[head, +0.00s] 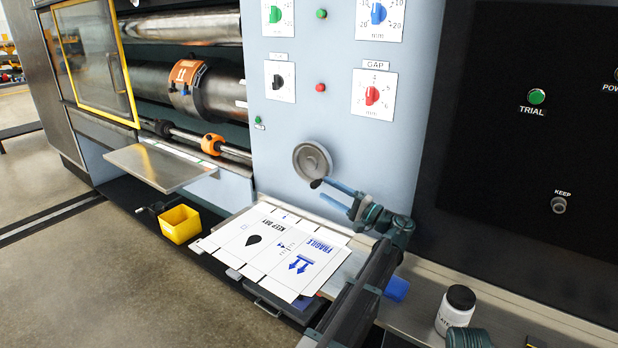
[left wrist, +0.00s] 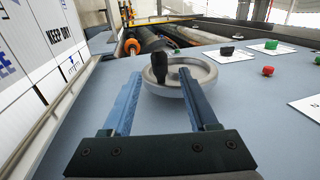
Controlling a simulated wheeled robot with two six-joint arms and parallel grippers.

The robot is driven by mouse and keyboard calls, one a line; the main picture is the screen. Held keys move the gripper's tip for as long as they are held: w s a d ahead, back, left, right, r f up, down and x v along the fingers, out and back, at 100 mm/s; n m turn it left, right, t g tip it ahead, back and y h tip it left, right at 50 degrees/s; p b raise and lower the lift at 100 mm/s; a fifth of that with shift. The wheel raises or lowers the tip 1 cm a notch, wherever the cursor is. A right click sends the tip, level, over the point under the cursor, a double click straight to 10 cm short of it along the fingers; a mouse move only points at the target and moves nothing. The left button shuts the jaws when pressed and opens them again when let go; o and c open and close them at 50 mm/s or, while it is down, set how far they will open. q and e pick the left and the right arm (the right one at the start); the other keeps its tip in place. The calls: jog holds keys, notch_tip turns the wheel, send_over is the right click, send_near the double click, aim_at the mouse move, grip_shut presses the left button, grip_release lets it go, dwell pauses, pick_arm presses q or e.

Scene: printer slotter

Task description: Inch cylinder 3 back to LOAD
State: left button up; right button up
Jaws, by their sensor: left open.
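A grey handwheel (head: 313,160) with a black crank knob (head: 316,184) sits on the pale blue machine panel. My left gripper (head: 325,191) is open, its blue fingers pointing at the knob at the wheel's lower edge. A large dark cylinder (head: 220,94) with an orange plate (head: 187,75) shows in the machine opening. No cylinder number or LOAD mark is readable. My right gripper is not visible.
Printed white cardboard (head: 272,250) lies below the wheel. The panel holds a red GAP dial (head: 372,95), other dials and buttons. A yellow bin (head: 180,224) stands at lower left. A white bottle (head: 456,310) stands on the ledge at right. A yellow-framed guard (head: 95,60) is at upper left.

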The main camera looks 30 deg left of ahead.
aim_at(310, 164)
pick_arm(q)
jog(key=p+x, duration=0.1)
jog(key=x, duration=0.7)
jog(key=shift+c, duration=0.2)
grip_shut()
dwell(1.1)
